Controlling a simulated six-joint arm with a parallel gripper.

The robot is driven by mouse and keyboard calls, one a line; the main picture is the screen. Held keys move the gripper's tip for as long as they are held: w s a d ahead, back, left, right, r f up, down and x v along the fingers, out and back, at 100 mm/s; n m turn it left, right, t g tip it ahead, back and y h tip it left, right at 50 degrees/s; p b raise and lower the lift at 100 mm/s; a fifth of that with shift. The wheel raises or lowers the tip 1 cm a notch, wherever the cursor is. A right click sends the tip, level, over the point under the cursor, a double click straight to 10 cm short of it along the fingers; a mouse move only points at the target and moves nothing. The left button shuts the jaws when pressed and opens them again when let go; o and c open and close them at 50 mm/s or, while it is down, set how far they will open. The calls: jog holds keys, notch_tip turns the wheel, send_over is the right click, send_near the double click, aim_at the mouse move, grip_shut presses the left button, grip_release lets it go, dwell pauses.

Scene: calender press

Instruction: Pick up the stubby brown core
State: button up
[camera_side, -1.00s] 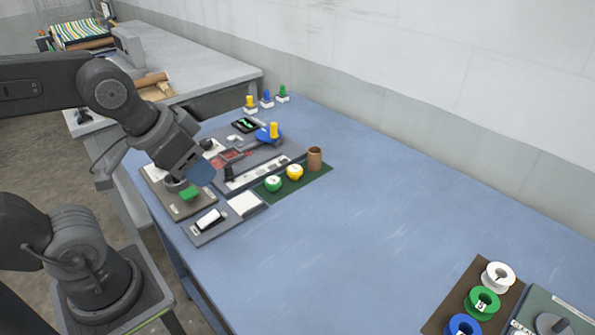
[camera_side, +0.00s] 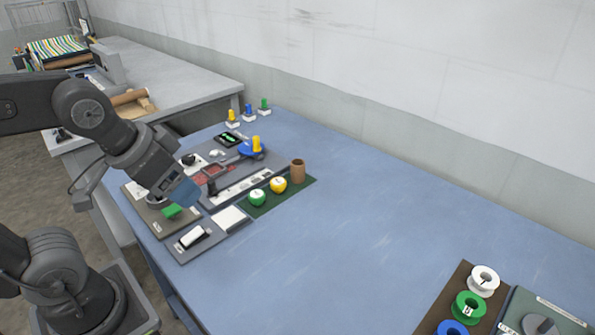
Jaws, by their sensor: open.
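The stubby brown core (camera_side: 298,172) stands upright at the far right end of a dark green mat (camera_side: 308,182). It is a short brown cylinder with an open top. My gripper (camera_side: 186,193) hangs over the left part of the work area, above a board with a green block, well to the left of the core and apart from it. It is open; its fingertips are hard to make out in this view. Nothing shows between the jaws.
Yellow (camera_side: 278,184) and green (camera_side: 257,197) round pieces sit on the mat beside the core. A grey press board (camera_side: 225,190) with a blue and yellow part lies left of it. Spools (camera_side: 469,307) stand at lower right. The blue table's middle is clear.

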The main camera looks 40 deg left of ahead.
jog(key=shift+o, duration=0.8)
jog(key=n+g+y, duration=0.3)
jog(key=n, duration=0.7)
send_over(298, 162)
jog(key=s+d, duration=0.5)
notch_tip(298, 162, down, 7)
jog(key=x, duration=1.4)
jog(key=shift+w+a, duration=0.15)
jog(key=shift+w, duration=0.15)
jog(key=c, duration=1)
